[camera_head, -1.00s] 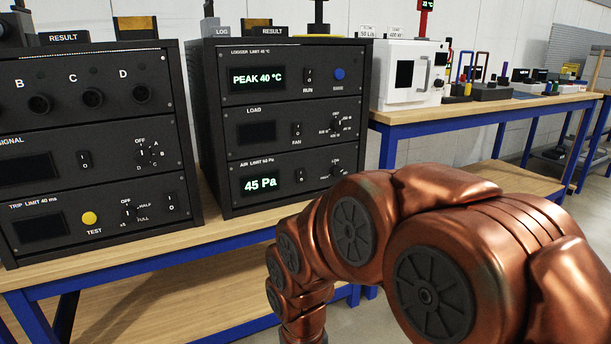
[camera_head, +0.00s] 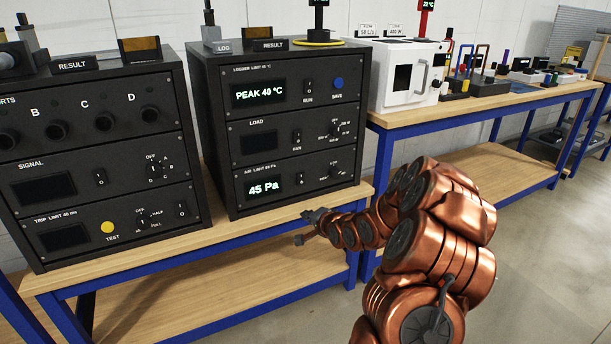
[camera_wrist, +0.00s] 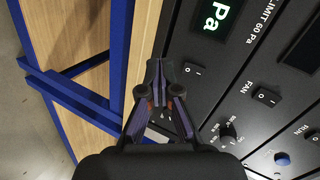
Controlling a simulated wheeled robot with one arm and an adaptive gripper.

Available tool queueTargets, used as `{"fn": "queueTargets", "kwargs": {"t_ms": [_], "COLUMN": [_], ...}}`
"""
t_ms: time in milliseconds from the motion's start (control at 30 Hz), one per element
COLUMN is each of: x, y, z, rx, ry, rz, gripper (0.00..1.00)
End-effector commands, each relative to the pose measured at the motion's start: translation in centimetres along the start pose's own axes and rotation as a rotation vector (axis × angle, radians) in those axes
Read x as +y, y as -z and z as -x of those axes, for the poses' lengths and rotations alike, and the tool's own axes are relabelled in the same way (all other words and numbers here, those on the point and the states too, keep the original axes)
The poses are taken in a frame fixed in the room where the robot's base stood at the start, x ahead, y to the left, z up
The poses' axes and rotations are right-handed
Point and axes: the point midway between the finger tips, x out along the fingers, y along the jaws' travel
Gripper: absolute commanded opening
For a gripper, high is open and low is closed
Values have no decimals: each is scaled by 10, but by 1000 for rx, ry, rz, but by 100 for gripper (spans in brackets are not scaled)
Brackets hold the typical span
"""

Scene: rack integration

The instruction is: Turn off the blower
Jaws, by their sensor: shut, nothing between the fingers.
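The black rack unit (camera_head: 214,150) stands on the bench. Its lowest panel, marked AIR, has a lit 45 Pa display (camera_head: 263,188), a black rocker switch (camera_head: 299,179) and a rotary knob (camera_head: 334,169). No blower label is readable. In the wrist view the AIR panel's rocker (camera_wrist: 193,69) is just right of my fingertips, with O and I marks; its pressed side is unclear. My gripper (camera_wrist: 157,65) is shut and empty, apart from the rocker in the picture. The wrist view shows a FAN rocker (camera_wrist: 265,96) on the panel above. My gripper hides part of the AIR panel.
A second black rack (camera_head: 90,165) stands to the left, and a white oven-like box (camera_head: 408,75) to the right. The blue-framed wooden bench (camera_head: 250,215) has a front edge and lower shelf below the units. Open floor (camera_head: 530,250) lies to the right.

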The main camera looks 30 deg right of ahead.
Motion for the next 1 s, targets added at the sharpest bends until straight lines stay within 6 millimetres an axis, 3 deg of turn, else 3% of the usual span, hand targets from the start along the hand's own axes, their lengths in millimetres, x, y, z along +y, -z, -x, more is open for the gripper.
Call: {"fn": "queueTargets", "kwargs": {"t_ms": [33, 100, 300, 767, 1000], "x": [-6, -10, -14, -16, -20], "y": [18, 35, 66, 72, 73], "z": [3, 4, 11, 12, -4], "rx": [23, 47, 83, 88, 88], "ry": [45, 109, 230, 261, 261], "rz": [-57, -124, -240, -263, -260], "gripper": [0, 0, 0, 0, 0]}}
